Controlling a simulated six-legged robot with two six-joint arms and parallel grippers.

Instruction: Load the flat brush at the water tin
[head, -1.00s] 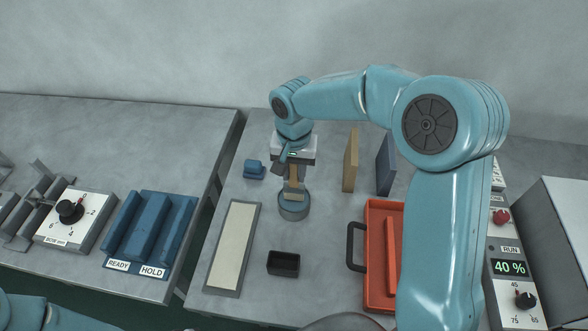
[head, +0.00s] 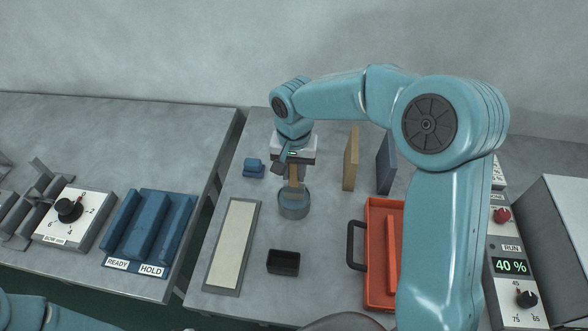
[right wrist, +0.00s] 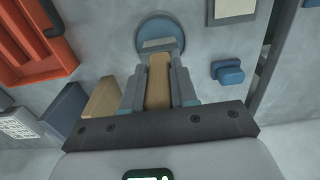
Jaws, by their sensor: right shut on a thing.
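The flat brush (head: 292,189) has a tan wooden handle and points down. The water tin (head: 294,210) is a round blue-grey tin standing on the grey bench. My right gripper (head: 292,172) is above the tin and shut on the brush. In the right wrist view the brush (right wrist: 159,84) sits between the fingers of my right gripper (right wrist: 158,74). Its lower end lies within the rim of the tin (right wrist: 142,36); how deep it is, I cannot tell. My left gripper is not in view.
A pale panel in a grey frame (head: 211,288) and a small black box (head: 283,263) lie in front of the tin. A blue block (head: 254,168) is to its left. Upright tan (head: 351,160) and blue (head: 386,165) boards and a red tray (head: 371,290) are to its right.

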